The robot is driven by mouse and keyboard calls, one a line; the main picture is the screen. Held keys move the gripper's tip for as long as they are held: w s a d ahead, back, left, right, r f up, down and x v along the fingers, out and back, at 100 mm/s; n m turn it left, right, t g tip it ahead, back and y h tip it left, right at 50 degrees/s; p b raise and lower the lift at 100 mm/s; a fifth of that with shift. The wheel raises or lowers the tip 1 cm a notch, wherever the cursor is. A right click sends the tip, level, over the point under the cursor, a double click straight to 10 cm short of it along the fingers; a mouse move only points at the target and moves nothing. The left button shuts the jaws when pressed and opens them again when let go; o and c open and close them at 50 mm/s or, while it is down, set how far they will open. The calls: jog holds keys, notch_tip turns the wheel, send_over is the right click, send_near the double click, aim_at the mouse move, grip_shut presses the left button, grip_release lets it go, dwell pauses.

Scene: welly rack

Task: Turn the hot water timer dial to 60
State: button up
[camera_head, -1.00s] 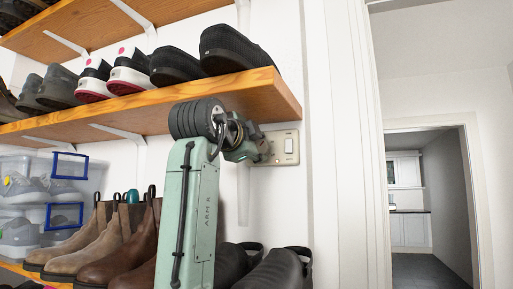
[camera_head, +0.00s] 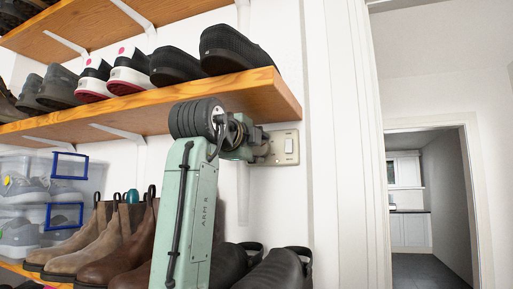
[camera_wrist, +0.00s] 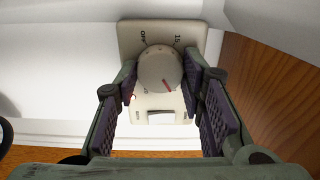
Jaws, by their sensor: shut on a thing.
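The timer dial (camera_wrist: 158,62) is a round grey-beige knob with a red pointer line, on a cream wall plate (camera_wrist: 130,38) in the wrist view. The pointer slants toward the picture's lower right. My gripper (camera_wrist: 160,80) is shut on the dial, one dark ribbed pad on each side. In the head view, my gripper (camera_head: 258,147) is against the plate (camera_head: 284,158) and hides the dial.
A white rocker switch (camera_wrist: 161,118) sits beside the dial on the plate. A wooden shelf (camera_head: 250,90) with shoes runs just above my wrist. Boots (camera_head: 85,241) and dark clogs (camera_head: 280,270) stand below. A doorway opens at the right.

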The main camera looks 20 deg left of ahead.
jog(key=o, duration=1.1)
jog(key=shift+o, duration=0.2)
jog(key=shift+s, duration=0.1)
jog(key=s, duration=1.2)
jog(key=shift+a, duration=0.2)
